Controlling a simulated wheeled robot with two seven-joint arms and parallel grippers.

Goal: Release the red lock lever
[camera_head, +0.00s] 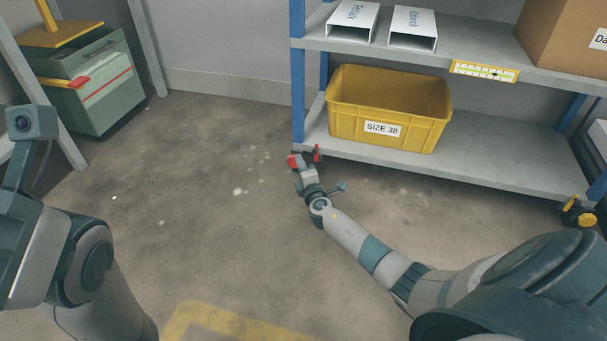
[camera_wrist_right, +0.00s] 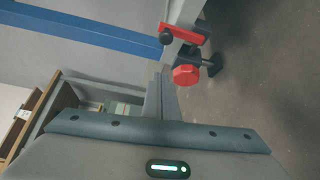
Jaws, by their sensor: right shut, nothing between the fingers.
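A flat red lever (camera_wrist_right: 185,32) with a dark pivot sits at the foot of the shelf's blue post in the right wrist view. A red many-sided knob (camera_wrist_right: 186,75) is close below it, beside a black part. In the head view, two small red parts show there, a thin one (camera_head: 317,152) and a rounder one (camera_head: 294,161). My right gripper (camera_head: 308,171) is shut and empty, right in front of these red parts; its fingers (camera_wrist_right: 163,92) point towards them. I cannot tell whether it touches them. My left arm shows at the left, but its fingers are outside the view.
A grey shelf rack (camera_head: 480,172) with blue posts holds a yellow bin (camera_head: 390,112) labelled SIZE 38, two white boxes and a cardboard box. A black and yellow foot (camera_head: 579,212) is at its right corner. A green cabinet (camera_head: 95,95) stands back left. The floor between is open.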

